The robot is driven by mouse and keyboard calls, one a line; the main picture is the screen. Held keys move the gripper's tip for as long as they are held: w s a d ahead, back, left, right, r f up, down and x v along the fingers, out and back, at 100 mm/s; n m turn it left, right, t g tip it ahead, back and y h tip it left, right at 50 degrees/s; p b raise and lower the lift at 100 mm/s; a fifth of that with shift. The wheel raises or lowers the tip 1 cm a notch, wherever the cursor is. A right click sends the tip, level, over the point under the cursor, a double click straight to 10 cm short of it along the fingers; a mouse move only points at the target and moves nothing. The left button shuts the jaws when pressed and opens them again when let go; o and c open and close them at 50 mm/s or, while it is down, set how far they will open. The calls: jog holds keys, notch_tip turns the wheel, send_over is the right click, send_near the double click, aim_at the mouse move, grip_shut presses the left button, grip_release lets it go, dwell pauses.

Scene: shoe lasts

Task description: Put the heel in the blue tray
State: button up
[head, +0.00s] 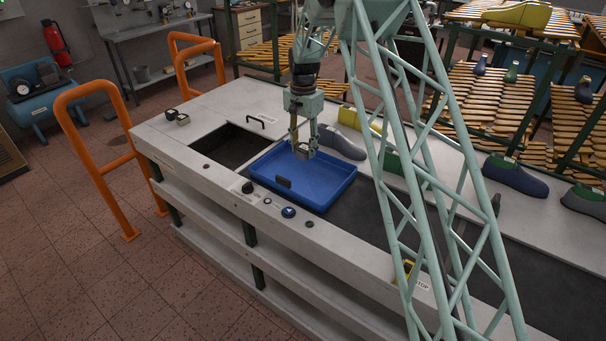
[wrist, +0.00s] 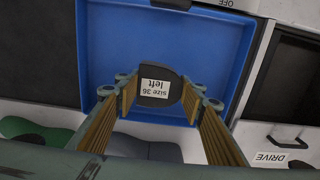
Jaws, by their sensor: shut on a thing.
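The heel (wrist: 156,88) is a small dark grey block with a white label reading "size 36 left" in the wrist view. My gripper (head: 304,151) is shut on it, with one ribbed finger on each side. The blue tray (head: 330,193) lies on the bench below my gripper; it also fills much of the wrist view (wrist: 105,40). The heel is over the tray, near its back side, and its height above the floor is hard to tell. In the head view the fingers largely hide the heel.
A grey shoe last (head: 342,143) and a green one (head: 392,163) stand behind the tray. A dark recess (head: 232,145) lies to its left. My lattice arm structure hides part of the bench right.

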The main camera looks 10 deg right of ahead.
send_over(303, 175)
jog(key=shift+f, duration=3.1)
jog(key=shift+f, duration=1.85)
jog(key=shift+f, duration=0.1)
jog(key=o, duration=0.9)
notch_tip(303, 175, up, 11)
jog(key=shift+r, duration=0.6)
